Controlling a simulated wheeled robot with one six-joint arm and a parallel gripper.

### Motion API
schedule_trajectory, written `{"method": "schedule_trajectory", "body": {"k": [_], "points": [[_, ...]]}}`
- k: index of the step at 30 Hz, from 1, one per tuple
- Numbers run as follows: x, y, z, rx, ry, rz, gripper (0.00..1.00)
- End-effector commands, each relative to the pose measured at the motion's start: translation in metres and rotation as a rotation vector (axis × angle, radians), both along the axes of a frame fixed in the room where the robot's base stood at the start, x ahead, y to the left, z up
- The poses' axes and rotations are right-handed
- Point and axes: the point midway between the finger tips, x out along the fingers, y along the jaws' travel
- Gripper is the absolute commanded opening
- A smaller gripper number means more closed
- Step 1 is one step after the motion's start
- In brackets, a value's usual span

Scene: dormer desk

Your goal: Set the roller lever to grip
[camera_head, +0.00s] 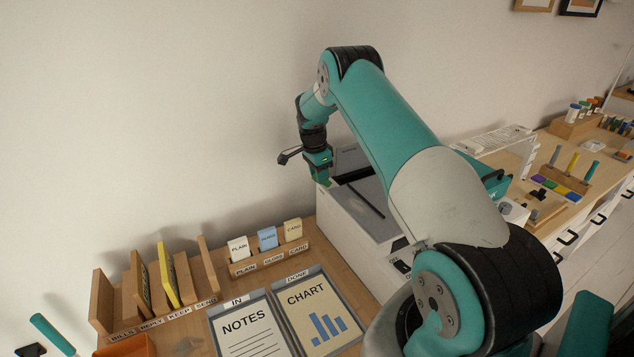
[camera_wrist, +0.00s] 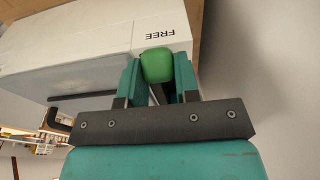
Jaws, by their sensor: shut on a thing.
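The roller lever has a green knob (camera_wrist: 158,65), seen in the wrist view between the fingers of my gripper (camera_wrist: 157,80). My gripper is shut on it. The lever is on a white machine (camera_wrist: 75,55), and the word FREE is printed on its face close to the knob. In the head view my gripper (camera_head: 320,175) is at the far left corner of the white machine (camera_head: 345,225). I see no grip label.
Trays with NOTES (camera_head: 248,328) and CHART (camera_head: 318,308) sheets lie in front. A wooden sorter (camera_head: 160,318) is at left. The wall is close behind my gripper.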

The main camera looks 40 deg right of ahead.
Motion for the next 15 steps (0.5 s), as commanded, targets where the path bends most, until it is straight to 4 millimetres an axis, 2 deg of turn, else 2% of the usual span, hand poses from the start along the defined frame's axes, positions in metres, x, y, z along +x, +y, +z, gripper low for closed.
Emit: {"method": "schedule_trajectory", "body": {"k": [15], "points": [[-0.006, -0.02, 0.01, 0.332, -0.084, -0.003, 0.06]]}}
